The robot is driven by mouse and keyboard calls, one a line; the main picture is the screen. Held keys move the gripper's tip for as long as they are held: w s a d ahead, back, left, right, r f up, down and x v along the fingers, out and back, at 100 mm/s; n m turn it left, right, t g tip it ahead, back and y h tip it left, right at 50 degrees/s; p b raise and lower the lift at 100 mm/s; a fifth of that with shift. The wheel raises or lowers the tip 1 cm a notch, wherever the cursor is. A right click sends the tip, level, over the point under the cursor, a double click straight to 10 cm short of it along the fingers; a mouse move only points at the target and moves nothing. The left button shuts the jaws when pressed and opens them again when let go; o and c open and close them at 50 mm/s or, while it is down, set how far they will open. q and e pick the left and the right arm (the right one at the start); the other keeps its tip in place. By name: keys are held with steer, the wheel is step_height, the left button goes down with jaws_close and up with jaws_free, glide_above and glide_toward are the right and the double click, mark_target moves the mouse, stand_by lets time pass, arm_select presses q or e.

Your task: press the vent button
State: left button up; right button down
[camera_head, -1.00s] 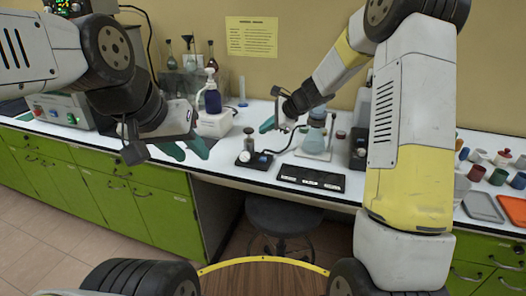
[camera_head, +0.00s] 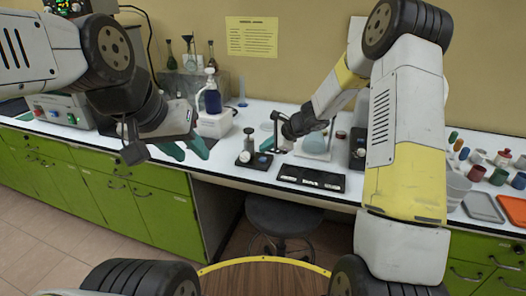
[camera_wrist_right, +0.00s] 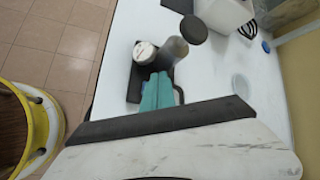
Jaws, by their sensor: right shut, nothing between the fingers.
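A small black-based device (camera_head: 254,163) stands near the front edge of the white bench, with a short pale-topped knob and an upright metal post on it. In the right wrist view its black base (camera_wrist_right: 134,84) carries a white-topped knob (camera_wrist_right: 145,52) beside a dark-capped post (camera_wrist_right: 194,30). I cannot tell for certain which part is the vent button. My right gripper (camera_head: 268,144) is shut and empty, its teal fingertips (camera_wrist_right: 157,78) close to the knob and post; contact is unclear. My left gripper (camera_head: 186,150) is open and empty, left of the device in the picture.
A black labelled tray (camera_head: 310,179) lies right of the device. A white box with a dark pump bottle (camera_head: 212,97) stands behind it to the left. A flask (camera_head: 315,143) stands behind the right gripper. Several coloured jars (camera_head: 498,176) are at the far right.

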mark_target(265, 159)
steer(key=shift+f, duration=0.6)
stand_by(1.6)
steer(key=shift+f, duration=0.4)
steer(key=shift+f, duration=0.45)
stand_by(0.7)
steer(key=shift+r, duration=0.9)
steer(key=shift+r, duration=2.5)
